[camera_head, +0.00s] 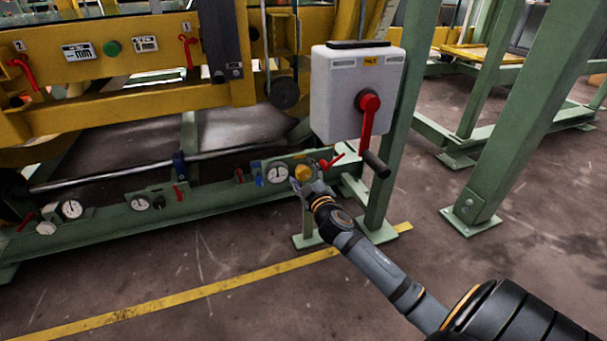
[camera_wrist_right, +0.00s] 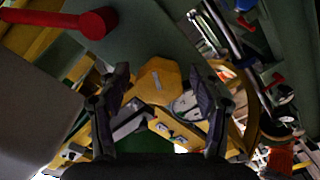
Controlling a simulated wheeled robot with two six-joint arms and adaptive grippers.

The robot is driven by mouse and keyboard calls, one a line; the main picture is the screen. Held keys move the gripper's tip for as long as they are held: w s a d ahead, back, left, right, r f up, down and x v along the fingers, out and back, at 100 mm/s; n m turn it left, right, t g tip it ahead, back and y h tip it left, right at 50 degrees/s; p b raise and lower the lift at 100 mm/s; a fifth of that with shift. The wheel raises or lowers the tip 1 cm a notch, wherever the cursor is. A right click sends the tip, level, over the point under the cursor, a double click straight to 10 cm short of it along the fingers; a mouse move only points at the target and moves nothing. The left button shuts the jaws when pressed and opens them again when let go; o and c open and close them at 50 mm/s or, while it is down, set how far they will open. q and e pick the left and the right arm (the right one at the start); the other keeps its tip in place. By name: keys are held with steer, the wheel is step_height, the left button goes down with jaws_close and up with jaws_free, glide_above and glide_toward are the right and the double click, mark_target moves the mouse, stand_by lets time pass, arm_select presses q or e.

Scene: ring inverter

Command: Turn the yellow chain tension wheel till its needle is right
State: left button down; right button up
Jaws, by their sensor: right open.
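The yellow wheel (camera_head: 302,172) sits on the green lower beam, just right of a round white gauge (camera_head: 277,173) with a dark needle. The needle's exact reading is too small to tell. My right gripper (camera_head: 308,184) is at the wheel, coming from the lower right. In the right wrist view the yellow wheel (camera_wrist_right: 160,82) lies between the two open fingers (camera_wrist_right: 163,95), with a gap on each side. Part of the gauge (camera_wrist_right: 188,104) shows behind the right finger there. My left gripper is not in view.
A grey box (camera_head: 355,90) with a red crank (camera_head: 368,115) and dark handle hangs above the gripper. A small red lever (camera_head: 331,161) is close to the wheel's right. Other gauges (camera_head: 141,203) line the beam to the left. The floor in front is clear.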

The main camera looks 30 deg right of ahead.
steer(key=shift+s+a, duration=0.1)
steer(key=shift+s, duration=0.1)
steer(key=v, duration=1.1)
steer(key=shift+s, duration=0.25)
